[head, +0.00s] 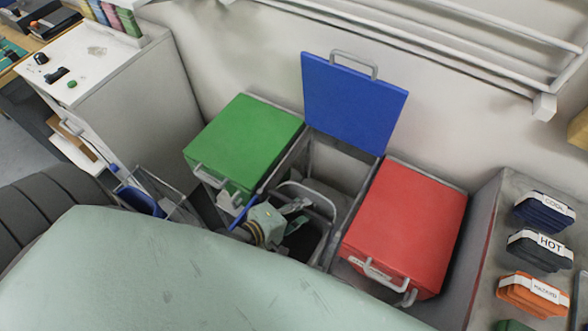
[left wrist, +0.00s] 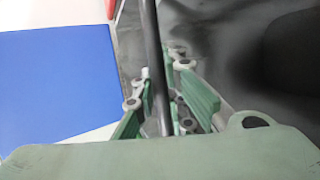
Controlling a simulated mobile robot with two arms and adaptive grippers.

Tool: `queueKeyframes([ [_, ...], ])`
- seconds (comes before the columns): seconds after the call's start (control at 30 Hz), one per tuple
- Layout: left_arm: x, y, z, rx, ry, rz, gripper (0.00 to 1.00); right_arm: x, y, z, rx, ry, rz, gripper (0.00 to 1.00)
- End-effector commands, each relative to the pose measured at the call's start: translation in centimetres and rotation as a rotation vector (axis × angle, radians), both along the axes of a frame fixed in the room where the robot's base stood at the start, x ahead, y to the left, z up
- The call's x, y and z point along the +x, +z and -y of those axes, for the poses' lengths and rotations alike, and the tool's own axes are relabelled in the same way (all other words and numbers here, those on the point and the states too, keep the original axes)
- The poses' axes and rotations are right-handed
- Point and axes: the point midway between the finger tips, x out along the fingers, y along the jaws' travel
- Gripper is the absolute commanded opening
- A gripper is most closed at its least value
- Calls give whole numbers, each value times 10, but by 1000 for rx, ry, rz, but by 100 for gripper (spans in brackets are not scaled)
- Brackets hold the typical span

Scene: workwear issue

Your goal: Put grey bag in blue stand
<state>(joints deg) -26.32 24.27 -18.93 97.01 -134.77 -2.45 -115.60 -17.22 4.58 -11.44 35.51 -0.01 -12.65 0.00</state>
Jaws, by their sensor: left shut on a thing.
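The blue stand is a bin with its blue lid (head: 352,103) raised upright, and the lid also shows in the left wrist view (left wrist: 58,85). The grey bag (head: 327,198) is in the stand's open mouth, its grey handle arching up. My left gripper (head: 294,206) is at the mouth, shut on the handle. In the left wrist view the gripper (left wrist: 165,100) has a dark strap between its green fingers, with dark grey cloth (left wrist: 225,45) beyond. The bag's lower part is hidden, so I cannot tell whether it rests on the bottom. My right gripper is not in view.
A closed green-lidded bin (head: 243,143) stands left of the blue stand, and a closed red-lidded bin (head: 408,222) stands right. A white cabinet (head: 140,100) is further left. Several labelled stacks, including a HOT one (head: 538,252), are at right. A wall rack hangs behind.

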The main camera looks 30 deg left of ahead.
Motion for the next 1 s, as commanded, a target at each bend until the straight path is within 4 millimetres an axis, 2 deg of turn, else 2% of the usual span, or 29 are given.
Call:
queueKeyframes([
  [0.1,17,1,0,-1,2,6,0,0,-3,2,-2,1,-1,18],
  [1.0,122,0,4,-1,2,7,0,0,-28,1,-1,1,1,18],
])
